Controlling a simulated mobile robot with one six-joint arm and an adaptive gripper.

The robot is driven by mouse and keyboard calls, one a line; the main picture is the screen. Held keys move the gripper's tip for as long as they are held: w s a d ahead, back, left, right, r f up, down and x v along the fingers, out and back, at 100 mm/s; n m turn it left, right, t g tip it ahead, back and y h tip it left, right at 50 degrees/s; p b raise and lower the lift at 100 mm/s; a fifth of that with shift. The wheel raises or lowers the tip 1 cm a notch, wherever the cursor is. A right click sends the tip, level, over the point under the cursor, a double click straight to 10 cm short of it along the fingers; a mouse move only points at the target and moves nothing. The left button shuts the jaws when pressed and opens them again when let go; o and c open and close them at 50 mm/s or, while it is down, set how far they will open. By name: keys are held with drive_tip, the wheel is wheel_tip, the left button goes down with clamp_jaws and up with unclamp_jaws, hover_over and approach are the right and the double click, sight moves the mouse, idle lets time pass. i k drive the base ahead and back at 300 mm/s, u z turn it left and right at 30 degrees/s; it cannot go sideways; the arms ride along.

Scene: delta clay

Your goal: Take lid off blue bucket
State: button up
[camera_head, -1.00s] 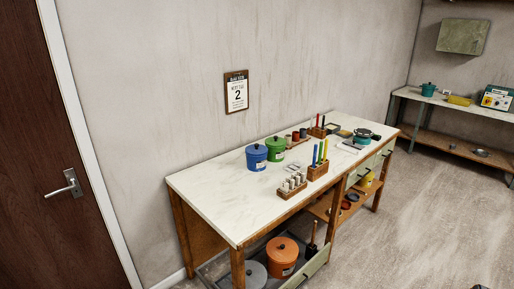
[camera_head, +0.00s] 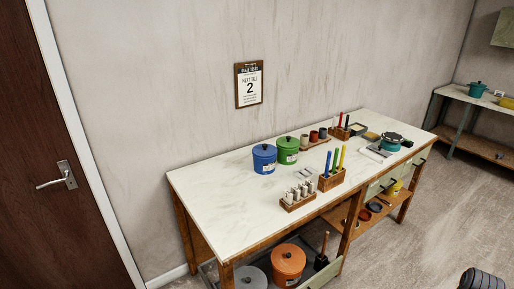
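The blue bucket (camera_head: 264,160) stands upright on the white-topped workbench, left of a green bucket (camera_head: 287,151). Its blue lid (camera_head: 264,149) with a dark knob sits on top. A pale label shows on its front. A black ridged part at the bottom right corner (camera_head: 482,279) may be part of my gripper; its fingers cannot be made out. It is far from the bucket, low and to the right.
The workbench (camera_head: 215,190) also holds a block of pale bottles (camera_head: 298,196), a wooden holder of coloured tools (camera_head: 331,179), and small pots behind. An orange bucket (camera_head: 288,262) sits on the lower shelf. The bench's left part and the floor (camera_head: 400,240) in front are clear.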

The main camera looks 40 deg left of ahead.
sight(264, 150)
drive_tip(key=u, duration=0.25)
drive_tip(key=i, duration=0.6)
drive_tip(key=u, duration=0.95)
drive_tip(key=i, duration=0.65)
drive_tip(key=u, duration=0.35)
drive_tip(key=k, duration=0.95)
drive_tip(key=u, duration=0.15)
drive_tip(key=i, duration=0.5)
